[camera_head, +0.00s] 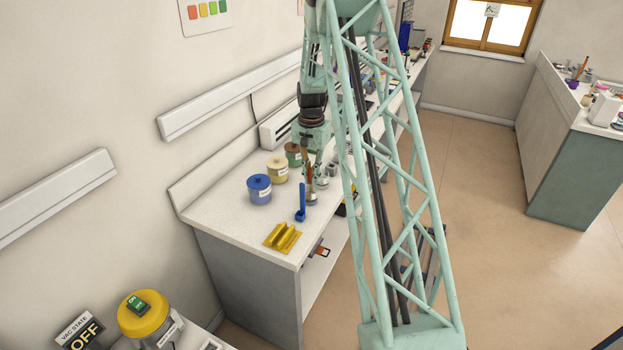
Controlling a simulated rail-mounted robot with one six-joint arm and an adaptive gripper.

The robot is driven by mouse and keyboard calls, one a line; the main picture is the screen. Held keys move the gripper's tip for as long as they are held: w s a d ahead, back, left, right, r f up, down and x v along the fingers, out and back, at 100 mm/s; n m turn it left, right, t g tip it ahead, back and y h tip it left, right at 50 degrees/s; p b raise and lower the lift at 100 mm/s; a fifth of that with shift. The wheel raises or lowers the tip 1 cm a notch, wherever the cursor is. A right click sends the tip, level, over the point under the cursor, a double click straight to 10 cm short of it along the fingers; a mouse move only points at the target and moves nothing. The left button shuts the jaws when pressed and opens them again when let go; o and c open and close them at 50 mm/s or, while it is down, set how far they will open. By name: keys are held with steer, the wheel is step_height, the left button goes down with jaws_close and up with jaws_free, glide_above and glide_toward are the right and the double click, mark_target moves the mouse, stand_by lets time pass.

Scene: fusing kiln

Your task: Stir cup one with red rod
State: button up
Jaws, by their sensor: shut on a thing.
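My gripper (311,170) points down over the left bench, small and partly shadowed in the view. It is shut on a thin reddish-brown rod (309,182), which looks like the red rod and hangs roughly upright. The rod's lower end is at a small grey metal cup (311,199); I cannot tell whether the tip is inside it. More small grey cups (322,182) stand just behind. I cannot read which cup is cup one.
A blue upright tool (301,203) and a yellow grooved rest (282,237) are near the bench's front end. My lattice arm hides part of the bench's right side.

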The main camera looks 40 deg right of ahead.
steer(key=shift+a, duration=0.1)
steer(key=shift+w+a, duration=0.25)
steer(key=shift+a, duration=0.25)
steer(key=shift+s+b, duration=0.15)
steer(key=shift+b, duration=0.15)
steer(key=shift+s+a, duration=0.2)
steer(key=shift+s, duration=0.25)
steer(key=shift+d, duration=0.1)
steer(key=shift+s+d+b, duration=0.2)
steer(key=shift+d+b, duration=0.1)
steer(key=shift+d, duration=0.15)
stand_by(0.3)
steer(key=shift+w+d, duration=0.25)
steer(key=shift+w, duration=0.3)
